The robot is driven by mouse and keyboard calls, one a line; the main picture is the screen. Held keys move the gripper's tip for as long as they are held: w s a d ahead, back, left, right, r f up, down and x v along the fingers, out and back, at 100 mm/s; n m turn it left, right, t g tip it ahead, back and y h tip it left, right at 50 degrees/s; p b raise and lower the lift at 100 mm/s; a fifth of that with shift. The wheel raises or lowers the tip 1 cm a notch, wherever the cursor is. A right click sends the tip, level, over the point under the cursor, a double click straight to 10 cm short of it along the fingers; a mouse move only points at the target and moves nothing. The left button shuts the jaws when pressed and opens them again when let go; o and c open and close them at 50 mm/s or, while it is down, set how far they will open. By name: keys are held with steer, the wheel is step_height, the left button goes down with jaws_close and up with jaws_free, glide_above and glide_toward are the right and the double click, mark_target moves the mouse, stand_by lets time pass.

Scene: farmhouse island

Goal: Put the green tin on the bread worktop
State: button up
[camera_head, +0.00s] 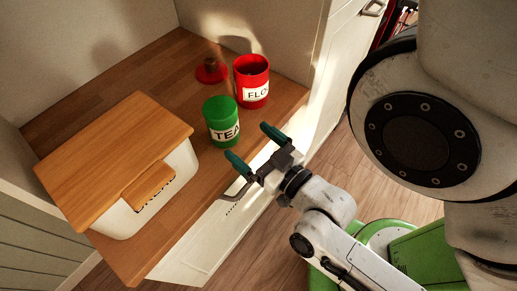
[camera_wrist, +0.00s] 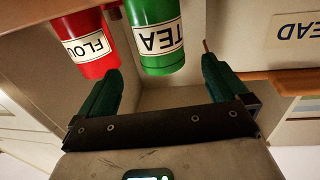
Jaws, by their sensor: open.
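The green tin (camera_head: 221,122), labelled TEA, stands upright near the front edge of a wooden worktop (camera_head: 176,62) that also bears a bread bin. In the wrist view the picture is upside down, and the green tin (camera_wrist: 155,35) shows ahead of and between my fingers, close to the left one. My gripper (camera_head: 251,142) is open and empty, its two green fingers pointing at the tin from the front edge. In the wrist view my gripper (camera_wrist: 160,68) has nothing between its fingers, and I cannot tell whether a finger touches the tin.
A red tin (camera_head: 252,81), labelled FLOUR in part, stands open just behind the green tin. The white bread bin (camera_head: 170,189) with a wooden lid fills the left of the worktop. Walls close the back.

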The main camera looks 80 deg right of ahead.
steer(key=shift+v, duration=0.8)
